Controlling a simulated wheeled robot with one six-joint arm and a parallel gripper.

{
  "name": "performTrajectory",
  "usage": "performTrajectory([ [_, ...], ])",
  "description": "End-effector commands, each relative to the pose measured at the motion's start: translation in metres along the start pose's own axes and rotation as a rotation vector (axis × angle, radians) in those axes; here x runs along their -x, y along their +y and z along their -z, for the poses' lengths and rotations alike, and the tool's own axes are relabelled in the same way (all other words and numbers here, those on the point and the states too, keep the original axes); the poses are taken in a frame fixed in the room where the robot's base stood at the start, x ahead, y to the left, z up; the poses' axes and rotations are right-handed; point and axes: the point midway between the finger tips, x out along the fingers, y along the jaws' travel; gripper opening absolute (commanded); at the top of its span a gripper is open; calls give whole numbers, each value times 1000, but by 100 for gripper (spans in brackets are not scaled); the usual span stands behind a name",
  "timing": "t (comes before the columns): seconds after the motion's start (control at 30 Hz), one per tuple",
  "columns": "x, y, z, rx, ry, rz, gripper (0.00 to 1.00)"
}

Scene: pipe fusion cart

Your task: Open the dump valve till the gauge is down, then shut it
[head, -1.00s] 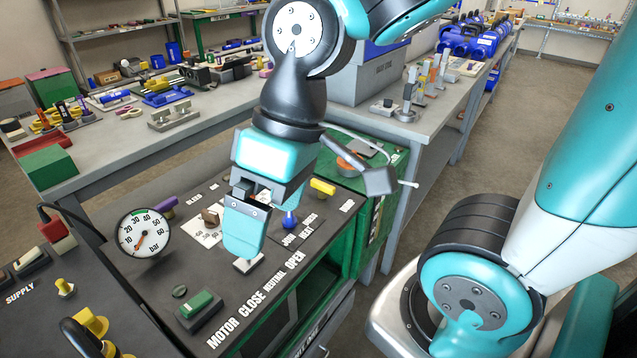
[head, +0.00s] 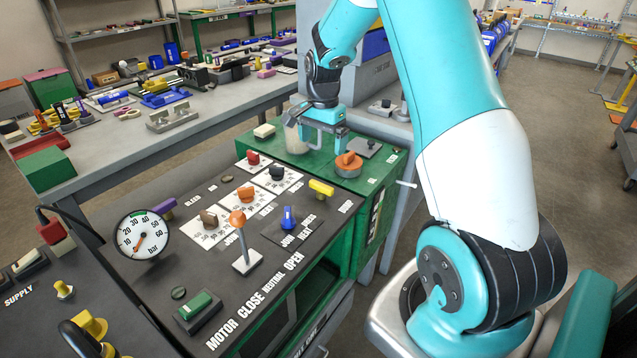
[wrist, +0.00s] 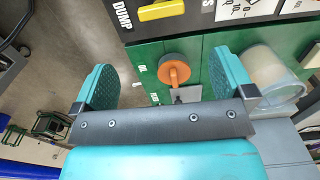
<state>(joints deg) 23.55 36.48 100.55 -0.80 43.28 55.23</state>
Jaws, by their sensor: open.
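The dump valve's yellow handle (head: 321,188) sits at the right end of the dark panel. In the wrist view the yellow handle (wrist: 157,10) is at the top edge beside the word DUMP. The round white gauge (head: 143,234) stands at the panel's left, its orange needle pointing down-left near the low end of the scale. My gripper (head: 317,128) is open and empty above the green cabinet top, behind the yellow handle and apart from it. In the wrist view, my gripper's two fingers (wrist: 163,85) are spread wide, with an orange knob beyond and between them.
The orange knob (head: 348,162) stands on the green top (head: 375,180), near a clear cup (head: 297,140). An orange-balled lever (head: 240,235) rises from the panel, with a blue knob (head: 288,217) beside it. A grey bench (head: 190,130) stands behind.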

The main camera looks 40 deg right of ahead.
Motion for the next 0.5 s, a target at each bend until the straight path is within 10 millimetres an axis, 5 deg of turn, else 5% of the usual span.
performTrajectory([
  [0.5, -112, 1, 0, 4, -3, -1, 100],
])
